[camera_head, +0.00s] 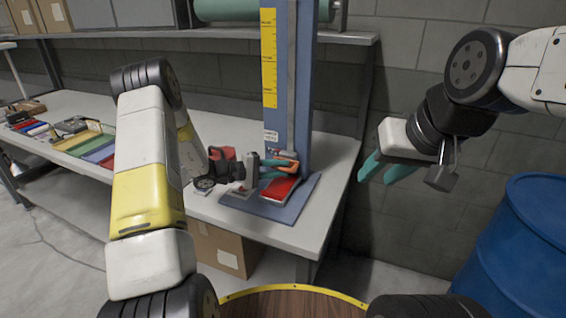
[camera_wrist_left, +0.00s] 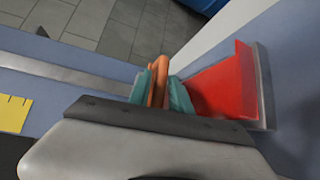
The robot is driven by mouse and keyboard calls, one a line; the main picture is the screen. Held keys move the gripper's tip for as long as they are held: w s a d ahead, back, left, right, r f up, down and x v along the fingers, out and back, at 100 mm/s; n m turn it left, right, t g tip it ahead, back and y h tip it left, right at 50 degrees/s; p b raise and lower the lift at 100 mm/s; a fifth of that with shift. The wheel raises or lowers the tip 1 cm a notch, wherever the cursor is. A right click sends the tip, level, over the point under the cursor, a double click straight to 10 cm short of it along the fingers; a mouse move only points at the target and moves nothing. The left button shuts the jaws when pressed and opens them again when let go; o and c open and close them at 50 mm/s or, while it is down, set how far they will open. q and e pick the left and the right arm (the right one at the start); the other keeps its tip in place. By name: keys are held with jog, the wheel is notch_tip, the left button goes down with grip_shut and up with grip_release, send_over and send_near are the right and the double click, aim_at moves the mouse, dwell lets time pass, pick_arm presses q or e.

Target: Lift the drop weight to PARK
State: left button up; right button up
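A tall blue column (camera_head: 281,60) carries a grey vertical rail (camera_head: 292,80) and a yellow scale (camera_head: 268,60) with small marks I cannot read. Low on the rail is an orange handle-like part (camera_head: 289,163), apparently of the drop weight; the weight's body is mostly hidden. My left gripper (camera_head: 281,166) has its teal fingers on both sides of this orange part. In the left wrist view the fingers (camera_wrist_left: 160,90) press close around it. A red block (camera_head: 279,190) lies just below on the blue base; it also shows in the wrist view (camera_wrist_left: 222,88). My right gripper (camera_head: 377,177) is open and empty, right of the bench.
The column stands near the right end of a white bench (camera_head: 315,215). A red-and-black object (camera_head: 222,158) and small items sit left of it. Coloured bins (camera_head: 85,145) are farther left. A shelf (camera_head: 230,38) runs behind. A blue barrel (camera_head: 520,240) stands at right.

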pick_arm(q)
grip_shut()
dwell(1.2)
